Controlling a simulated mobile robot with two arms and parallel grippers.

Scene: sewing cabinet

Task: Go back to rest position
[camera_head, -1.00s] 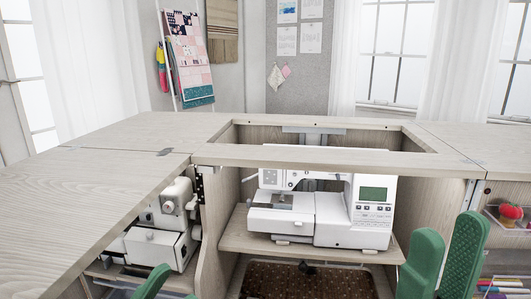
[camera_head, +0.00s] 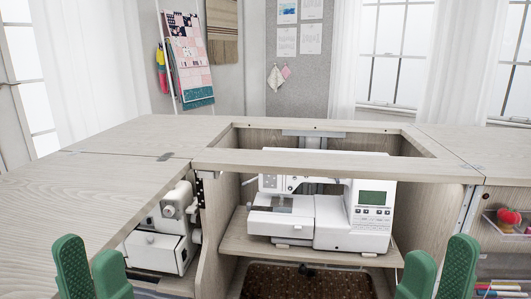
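My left gripper (camera_head: 92,268) is at the bottom left of the head view, its two green fingers apart with nothing between them. It shows in front of the left table leaf. My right gripper (camera_head: 437,268) is at the bottom right, its green fingers also apart and empty. It shows in front of the right side of the cabinet. Both grippers point upward in the picture and touch nothing that I can see. Their lower parts are cut off by the frame edge.
The sewing cabinet top (camera_head: 150,130) has an open cutout. A white sewing machine (camera_head: 325,218) stands on the shelf (camera_head: 235,240) below it. A second machine (camera_head: 155,243) sits at the left. A red pincushion (camera_head: 509,217) is in a side bin at the right.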

